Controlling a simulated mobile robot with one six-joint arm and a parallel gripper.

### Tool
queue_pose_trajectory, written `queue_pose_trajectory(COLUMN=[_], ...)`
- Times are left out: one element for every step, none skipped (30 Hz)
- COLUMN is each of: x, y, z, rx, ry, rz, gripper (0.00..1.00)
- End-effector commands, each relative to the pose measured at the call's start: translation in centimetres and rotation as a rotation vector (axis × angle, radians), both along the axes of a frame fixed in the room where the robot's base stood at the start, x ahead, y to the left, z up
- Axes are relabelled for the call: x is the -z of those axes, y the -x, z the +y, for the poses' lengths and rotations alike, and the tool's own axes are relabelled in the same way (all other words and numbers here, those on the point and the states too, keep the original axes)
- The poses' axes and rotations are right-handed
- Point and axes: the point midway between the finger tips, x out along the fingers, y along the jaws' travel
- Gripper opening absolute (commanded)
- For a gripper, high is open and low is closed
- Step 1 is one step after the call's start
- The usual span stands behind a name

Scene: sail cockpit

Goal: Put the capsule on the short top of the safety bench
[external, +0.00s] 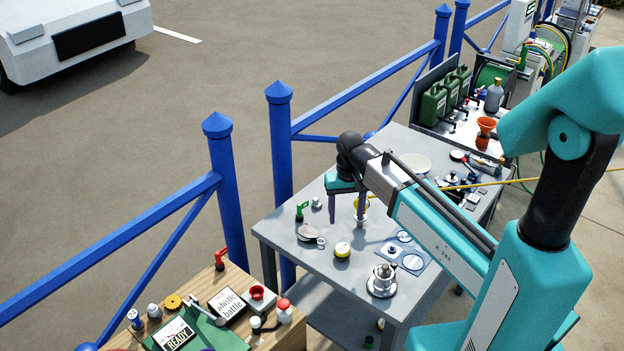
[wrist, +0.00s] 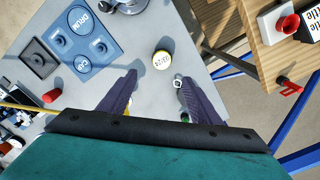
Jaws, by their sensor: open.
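My gripper (external: 346,217) is open and empty above the grey metal bench (external: 283,232); its two dark fingers also show in the wrist view (wrist: 156,78). A small round yellow-topped can (external: 342,250) stands on this bench, just beyond the fingertips in the wrist view (wrist: 161,63), with dark print on its pale face. I cannot tell for sure which thing is the capsule. A wooden bench (external: 208,275) stands at the lower left, with a "READY" card (external: 174,335) and a "whistle bottle" card (external: 227,304). No label marks either as the safety bench.
A blue panel with round discs (wrist: 78,38) and a metal flanged fitting (external: 382,280) lie on the grey bench. A green-handled part (external: 300,212) stands near its left edge. Blue railings (external: 279,150) run behind. A red funnel (external: 486,131) and green cans stand farther back.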

Motion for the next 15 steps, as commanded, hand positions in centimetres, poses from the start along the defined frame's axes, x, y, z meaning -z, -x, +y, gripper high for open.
queue_pose_trajectory(x=[-0.19, -0.19, -0.16, -0.13, -0.10, -0.09, -0.09, -0.09, -0.08, -0.07, -0.03, 0.06, 0.16, 0.29, 0.51], y=[-0.01, 0.00, 0.03, 0.03, 0.03, 0.03, 0.02, 0.02, 0.02, 0.02, 0.02, 0.02, 0.02, 0.02, 0.02], z=[0.04, 0.06, 0.08, 0.08, 0.08, 0.07, 0.07, 0.07, 0.07, 0.06, 0.06, 0.06, 0.06, 0.06, 0.06], rx=[-0.004, -0.005, -0.006, -0.006, -0.006, -0.006, -0.005, -0.005, -0.005, -0.005, -0.005, -0.005, -0.005, -0.004, -0.004], ry=[-0.006, -0.008, -0.009, -0.009, -0.008, -0.008, -0.008, -0.008, -0.007, -0.007, -0.007, -0.007, -0.007, -0.007, -0.007], rz=[0.003, 0.005, 0.006, 0.006, 0.006, 0.005, 0.005, 0.005, 0.004, 0.004, 0.004, 0.004, 0.004, 0.004, 0.003], gripper=[0.58, 0.58, 0.58, 0.58, 0.58, 0.58, 0.58, 0.58, 0.58, 0.58, 0.58, 0.58, 0.58, 0.58, 0.58])
